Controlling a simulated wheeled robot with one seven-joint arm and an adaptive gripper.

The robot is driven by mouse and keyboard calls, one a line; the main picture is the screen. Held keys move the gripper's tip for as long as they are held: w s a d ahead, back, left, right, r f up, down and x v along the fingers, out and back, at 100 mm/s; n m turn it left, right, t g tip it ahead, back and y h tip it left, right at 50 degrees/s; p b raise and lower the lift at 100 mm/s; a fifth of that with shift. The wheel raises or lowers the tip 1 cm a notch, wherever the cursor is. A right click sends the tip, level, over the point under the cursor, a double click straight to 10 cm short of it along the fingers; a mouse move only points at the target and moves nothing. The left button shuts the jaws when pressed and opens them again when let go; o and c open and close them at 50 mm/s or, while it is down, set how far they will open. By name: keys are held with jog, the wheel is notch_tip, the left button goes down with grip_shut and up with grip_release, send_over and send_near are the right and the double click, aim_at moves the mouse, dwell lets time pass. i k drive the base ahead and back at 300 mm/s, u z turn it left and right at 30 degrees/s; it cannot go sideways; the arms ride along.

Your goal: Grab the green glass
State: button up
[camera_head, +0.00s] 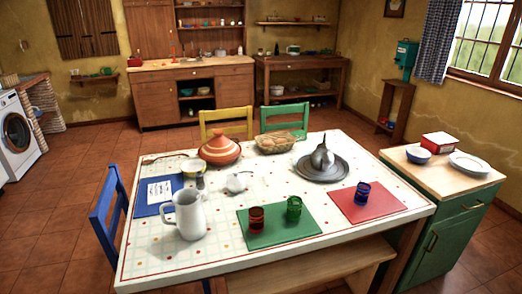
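The green glass (294,208) stands upright on the right part of a green placemat (275,236), near the front of the table. A dark red glass (257,220) stands just left of it on the same mat, with a small gap between them. A blue glass (362,193) stands on a red placemat (385,206) to the right. My gripper and arm do not show in this view.
The white-clothed table (152,260) also holds a white pitcher (188,214), an orange tagine (219,149), a bread basket (274,143) and a grey tray (337,174). A bench (310,268) stands in front. A green cabinet (460,224) stands right.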

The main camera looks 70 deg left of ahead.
aim_at(294, 211)
jog(key=z, duration=0.05)
jog(key=k, duration=0.4)
jog(key=u, duration=2.15)
